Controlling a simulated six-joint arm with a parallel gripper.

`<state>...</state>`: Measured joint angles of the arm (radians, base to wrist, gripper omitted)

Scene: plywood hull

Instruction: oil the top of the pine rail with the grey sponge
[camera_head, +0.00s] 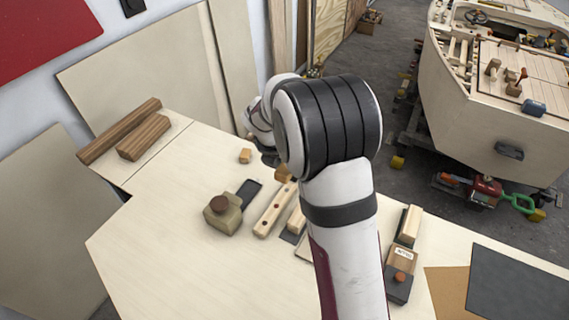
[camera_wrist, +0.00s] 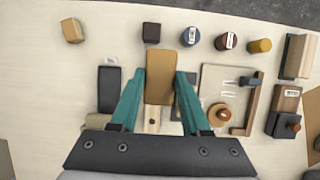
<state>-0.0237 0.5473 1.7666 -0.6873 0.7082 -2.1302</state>
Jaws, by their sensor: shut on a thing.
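My gripper (camera_wrist: 160,85) has teal fingers closed on the sides of a tan-brown block (camera_wrist: 160,66) in the wrist view. The block does not look grey. In the head view my arm hides most of the gripper. A pale wooden rail (camera_head: 274,208) with dark holes lies on the bench; its end shows below the held block in the wrist view (camera_wrist: 152,114). The block overlaps the rail in that view; I cannot tell if they touch. A flat dark grey slab (camera_wrist: 110,86) lies left of the rail. I cannot pick out a grey sponge for sure.
A small tan block (camera_wrist: 72,31) lies at the far left. Dark, blue, red-brown and yellow pieces line the far side. A tray (camera_wrist: 237,72) and blocks stand to the right. A knobbed wooden tool (camera_head: 223,213) stands left of the rail. The bench's front left is clear.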

